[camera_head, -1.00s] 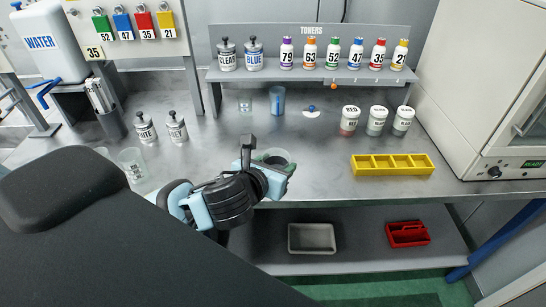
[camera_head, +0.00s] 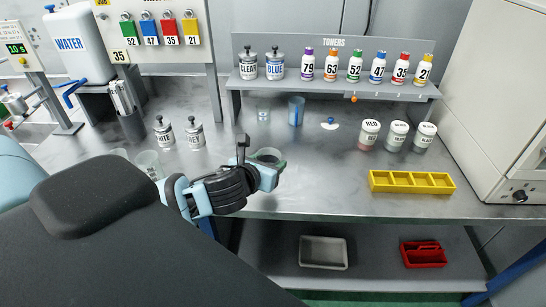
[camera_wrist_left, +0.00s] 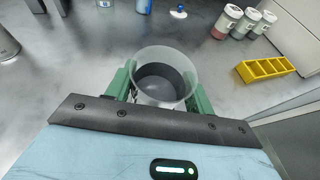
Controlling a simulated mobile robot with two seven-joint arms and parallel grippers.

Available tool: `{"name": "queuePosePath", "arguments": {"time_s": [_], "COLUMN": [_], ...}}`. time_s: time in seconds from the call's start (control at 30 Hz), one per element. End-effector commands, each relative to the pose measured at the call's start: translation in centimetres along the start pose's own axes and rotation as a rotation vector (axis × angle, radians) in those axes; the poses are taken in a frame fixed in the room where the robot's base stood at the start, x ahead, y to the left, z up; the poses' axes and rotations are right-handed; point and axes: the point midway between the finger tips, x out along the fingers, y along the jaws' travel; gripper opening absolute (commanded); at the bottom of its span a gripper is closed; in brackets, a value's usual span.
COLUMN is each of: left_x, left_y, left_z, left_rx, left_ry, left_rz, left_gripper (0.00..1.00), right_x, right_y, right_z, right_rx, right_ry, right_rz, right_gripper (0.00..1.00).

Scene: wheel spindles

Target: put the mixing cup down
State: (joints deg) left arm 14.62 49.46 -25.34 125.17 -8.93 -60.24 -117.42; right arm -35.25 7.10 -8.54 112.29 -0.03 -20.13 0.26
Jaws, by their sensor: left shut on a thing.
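The mixing cup (camera_wrist_left: 160,66) is a clear cup with dark grey contents, seen from above in the left wrist view. My left gripper (camera_wrist_left: 160,98) has its green fingers on both sides of the cup and is shut on it. In the head view the cup (camera_head: 267,157) shows only partly at my left gripper (camera_head: 268,172), over the front part of the grey bench (camera_head: 330,190). I cannot tell whether the cup's base touches the bench. My right gripper is not in view.
A yellow divided tray (camera_head: 412,182) lies on the bench to the right. Cups labelled RED (camera_head: 369,134) and others stand behind it. A clear cup (camera_head: 149,163) stands left of my gripper. A blue cup (camera_head: 296,110) stands near the toner shelf (camera_head: 330,88). Bench around the held cup is clear.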

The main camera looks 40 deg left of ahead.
Motion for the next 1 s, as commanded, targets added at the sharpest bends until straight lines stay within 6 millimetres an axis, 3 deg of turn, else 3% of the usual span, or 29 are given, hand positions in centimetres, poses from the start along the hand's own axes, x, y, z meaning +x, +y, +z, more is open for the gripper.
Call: {"name": "queuePosePath", "arguments": {"time_s": [0.1,0.3,0.7,0.9,1.0], "left_x": [2.6,5.3,6.8,7.8,8.0], "left_y": [0.9,1.8,2.3,2.2,2.2], "left_z": [0.9,1.7,2.1,-0.9,-1.3], "left_rx": [-0.002,-0.001,-0.001,-0.002,0.000], "left_ry": [-0.002,-0.001,-0.001,0.003,-0.001], "left_rz": [0.003,0.001,0.000,-0.001,-0.001], "left_gripper": [0.23,0.23,0.23,0.23,0.23], "right_x": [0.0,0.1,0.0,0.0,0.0], "right_y": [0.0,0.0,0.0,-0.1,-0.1], "right_z": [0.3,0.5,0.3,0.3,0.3], "right_rx": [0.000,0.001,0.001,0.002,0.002], "right_ry": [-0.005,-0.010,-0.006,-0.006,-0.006], "right_rz": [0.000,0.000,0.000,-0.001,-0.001], "right_gripper": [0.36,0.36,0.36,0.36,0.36]}}
